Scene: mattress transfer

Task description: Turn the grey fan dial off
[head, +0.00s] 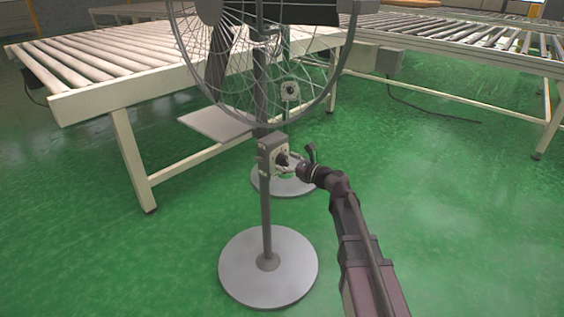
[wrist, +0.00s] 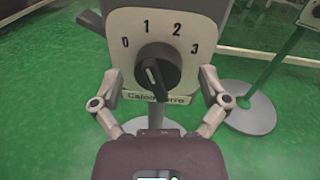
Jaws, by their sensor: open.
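The grey fan dial (wrist: 158,68) is a dark round knob with a raised ridge, on a pale plate (wrist: 190,62) marked 0, 1, 2, 3. The ridge stands nearly upright, its top leaning slightly left; I cannot tell for certain which number it marks. In the head view, the fan's control box (head: 268,153) sits on its pole below the wire cage, and the dial (head: 282,159) faces right. My gripper (wrist: 160,75) is open, with one finger on each side of the dial and gaps visible. In the head view my gripper (head: 291,167) is close against the box's right side.
The fan pole (head: 265,215) rises from a round grey base (head: 245,274). A second fan's control box (head: 289,92) and base (head: 288,187) stand behind. Roller conveyors (head: 110,72) run behind the fans. The green floor (head: 460,210) at right is clear.

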